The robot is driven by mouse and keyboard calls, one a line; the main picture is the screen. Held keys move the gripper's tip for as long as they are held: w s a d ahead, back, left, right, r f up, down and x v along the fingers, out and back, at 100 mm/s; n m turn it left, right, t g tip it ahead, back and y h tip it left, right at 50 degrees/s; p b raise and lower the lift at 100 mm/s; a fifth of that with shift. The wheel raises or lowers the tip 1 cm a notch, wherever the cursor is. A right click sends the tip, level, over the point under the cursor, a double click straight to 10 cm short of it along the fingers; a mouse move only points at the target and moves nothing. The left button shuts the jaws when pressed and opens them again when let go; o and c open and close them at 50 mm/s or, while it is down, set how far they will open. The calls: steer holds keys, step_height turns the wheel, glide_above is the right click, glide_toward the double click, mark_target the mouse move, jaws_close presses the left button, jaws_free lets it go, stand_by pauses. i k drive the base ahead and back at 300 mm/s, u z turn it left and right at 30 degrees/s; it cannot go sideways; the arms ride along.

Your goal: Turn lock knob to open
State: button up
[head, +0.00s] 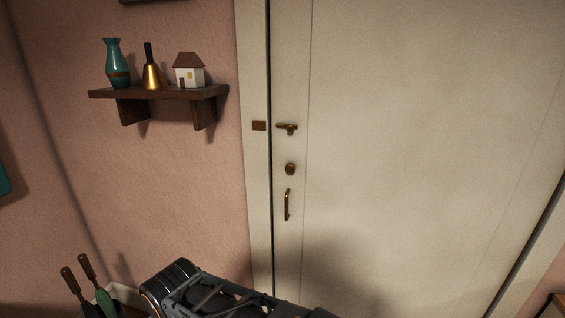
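The lock knob (290,169) is a small round bronze-brown knob on the left part of the pale door (430,140). Above it is a brown bar-shaped latch (287,127), lying roughly level. A small brown plate (259,126) sits on the door frame to the latch's left, with a gap between them. Below the knob is an upright, curved brass pull handle (287,204). The door looks closed against its frame. Part of my dark arm shows at the bottom, below the door fittings and apart from them. My gripper's fingertips are not in view.
Wooden-handled tools (86,270) stand at bottom left. The space before the knob looks clear.

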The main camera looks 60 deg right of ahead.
mark_target(291, 167)
steer(key=z, duration=2.35)
steer(key=k, duration=0.25)
steer(key=z, duration=0.55)
steer(key=i, duration=0.35)
steer(key=u, duration=1.1)
steer(key=k, duration=0.4)
steer(key=u, duration=1)
